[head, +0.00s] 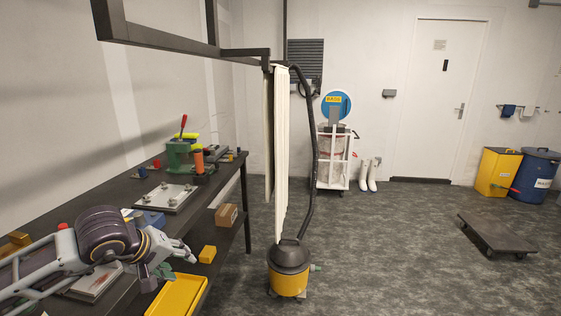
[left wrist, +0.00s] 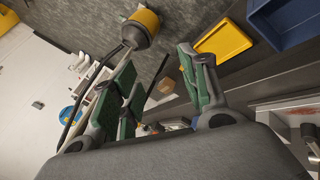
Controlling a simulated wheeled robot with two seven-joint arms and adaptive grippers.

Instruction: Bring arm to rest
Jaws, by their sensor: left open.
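My left arm reaches in from the left over the dark bench (head: 118,190). My left gripper (head: 172,264) is open near the bench's front edge, above and beside the yellow tray (head: 180,297). In the left wrist view its green-padded fingers (left wrist: 160,85) stand apart, and I see nothing held between them. The wrist housing hides the lower part of that view. My right arm and gripper do not show.
On the bench are a metal plate (head: 166,197) and a green press (head: 180,156). A yellow block (head: 207,254) and a brown box (head: 227,215) sit lower. A yellow vacuum (head: 288,282) stands beyond the bench. Floor (head: 390,270) to the right is clear up to a flat trolley (head: 497,235).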

